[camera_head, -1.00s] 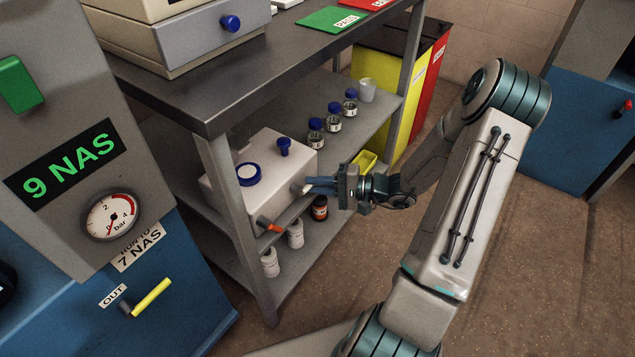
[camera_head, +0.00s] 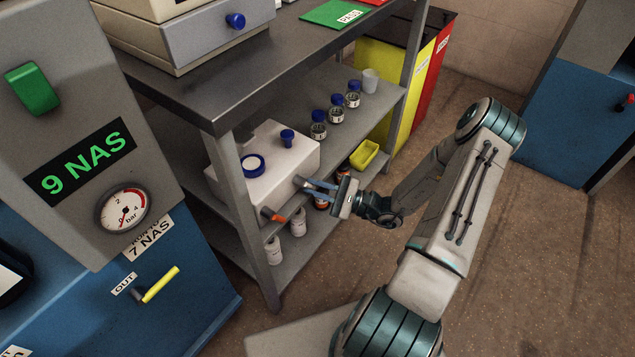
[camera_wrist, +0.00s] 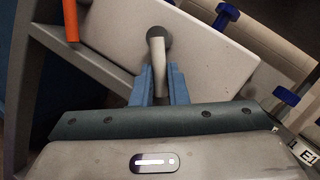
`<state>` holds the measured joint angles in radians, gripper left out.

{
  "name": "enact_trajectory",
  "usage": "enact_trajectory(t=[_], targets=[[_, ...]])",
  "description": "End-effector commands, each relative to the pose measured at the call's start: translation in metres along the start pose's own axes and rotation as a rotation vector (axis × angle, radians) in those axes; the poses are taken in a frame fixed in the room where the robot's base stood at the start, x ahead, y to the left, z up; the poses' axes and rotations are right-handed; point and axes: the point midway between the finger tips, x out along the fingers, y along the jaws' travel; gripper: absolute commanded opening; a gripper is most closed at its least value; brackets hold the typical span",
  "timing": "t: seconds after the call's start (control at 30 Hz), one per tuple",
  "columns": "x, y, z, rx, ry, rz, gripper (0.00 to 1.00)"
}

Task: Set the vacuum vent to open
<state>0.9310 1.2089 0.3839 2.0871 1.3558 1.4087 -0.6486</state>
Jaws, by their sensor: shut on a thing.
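A white box-shaped unit (camera_head: 285,164) sits on the middle shelf of the bench, with a blue-rimmed cap and a blue knob on top. A pale grey lever (camera_wrist: 158,62) comes out of a dark round boss (camera_wrist: 159,36) on its side; I take this for the vacuum vent. In the wrist view the lever points down the picture, slightly tilted. My gripper (camera_head: 318,188) is at that side of the unit. Its blue fingers (camera_wrist: 160,82) are shut on the lever, one on each side. No label on the lever is readable.
An orange lever (camera_head: 273,215) is on the same unit, left of my gripper. The bench leg (camera_head: 258,240) is near. Open floor (camera_head: 550,250) lies to the right.

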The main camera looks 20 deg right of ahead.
Motion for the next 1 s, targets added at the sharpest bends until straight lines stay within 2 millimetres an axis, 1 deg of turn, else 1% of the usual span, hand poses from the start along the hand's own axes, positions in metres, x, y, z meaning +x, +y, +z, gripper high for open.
enact_trajectory(t=[0.3, 0.73, 0.77, 0.8, 0.83, 1.0], targets=[[0.0003, 0.0032, -0.0004, 0.078, -0.016, -0.034, 0.0], [0.0004, 0.0039, -0.0005, 0.087, -0.018, -0.037, 0.0], [0.0004, 0.0039, -0.0005, 0.087, -0.018, -0.037, 0.16], [0.0004, 0.0039, -0.0005, 0.087, -0.018, -0.037, 0.27], [0.0004, 0.0039, -0.0005, 0.086, -0.018, -0.037, 0.35], [0.0005, 0.004, -0.0005, 0.086, -0.018, -0.036, 0.35]])
